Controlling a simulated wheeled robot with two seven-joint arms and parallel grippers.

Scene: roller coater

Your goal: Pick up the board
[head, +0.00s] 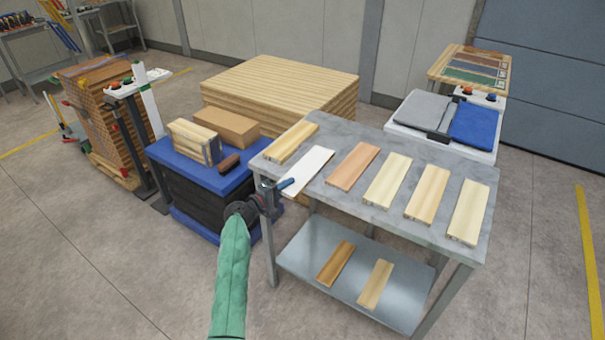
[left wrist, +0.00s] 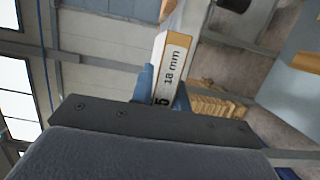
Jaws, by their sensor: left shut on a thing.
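A white-faced board (head: 308,171) is at the left end of the grey table, between a yellow wooden board (head: 291,142) and a reddish-brown board (head: 353,166). My left gripper (head: 283,186) is shut on the near end of the white board. In the left wrist view the blue fingers (left wrist: 162,92) grip both sides of the board's end (left wrist: 173,62), which has wooden edges and a label reading "18 mm". I cannot tell whether the board still touches the table top. My right gripper is not in view.
Several pale boards lie on the table (head: 335,135), and two more lie on its lower shelf (head: 300,246). A blue-topped cart (head: 215,180) with boxes stands to the left. A large wood stack (head: 275,85) stands behind. The floor in front is clear.

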